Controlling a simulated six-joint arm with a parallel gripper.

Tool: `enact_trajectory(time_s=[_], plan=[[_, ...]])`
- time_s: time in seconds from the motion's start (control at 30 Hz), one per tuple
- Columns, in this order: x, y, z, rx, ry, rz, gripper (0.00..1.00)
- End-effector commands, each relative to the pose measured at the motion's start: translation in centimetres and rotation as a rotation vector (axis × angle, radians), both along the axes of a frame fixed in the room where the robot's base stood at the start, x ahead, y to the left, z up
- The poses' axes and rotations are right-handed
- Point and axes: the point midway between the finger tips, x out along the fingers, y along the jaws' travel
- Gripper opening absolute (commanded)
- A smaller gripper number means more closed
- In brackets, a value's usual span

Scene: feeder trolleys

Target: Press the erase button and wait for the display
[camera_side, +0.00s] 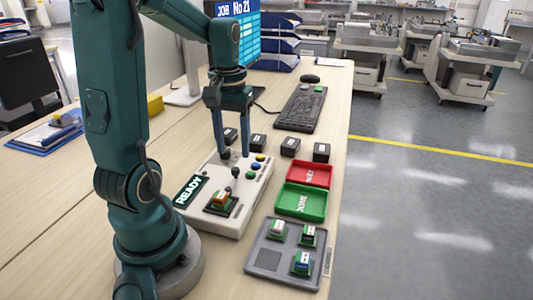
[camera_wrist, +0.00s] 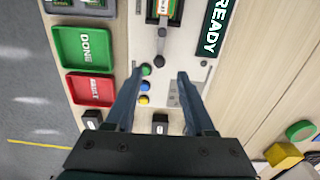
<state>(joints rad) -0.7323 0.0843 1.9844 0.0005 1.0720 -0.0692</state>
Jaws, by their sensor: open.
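A white device (camera_side: 205,222) stands on the bench; its dark display (camera_side: 189,191) reads READY, and the display also shows in the wrist view (camera_wrist: 215,28). No label tells me which is erase. A small green and orange module (camera_side: 221,201) sits in the device's socket, beside a dark lever (camera_wrist: 160,45). My gripper (camera_side: 235,154) is open and empty, pointing down over the far part of the device. In the wrist view the buttons lie between my fingers (camera_wrist: 157,73).
A green DONE tray (camera_side: 288,212) and a red tray (camera_side: 326,181) lie right of the device. A grey tray (camera_side: 262,263) with several modules is in front. Several black blocks (camera_side: 291,147), a keyboard (camera_side: 300,110) and a monitor (camera_side: 246,45) reading JOB No 21 stand behind.

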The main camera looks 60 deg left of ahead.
Motion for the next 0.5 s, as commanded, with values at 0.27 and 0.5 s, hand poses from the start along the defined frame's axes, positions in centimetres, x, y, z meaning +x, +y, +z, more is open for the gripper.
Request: enact_trajectory(time_s=[0.27,0.5], plan=[[0.00,0.00,0.00,0.000,0.000,0.000,0.55],[0.00,0.00,0.00,0.000,0.000,0.000,0.00]])
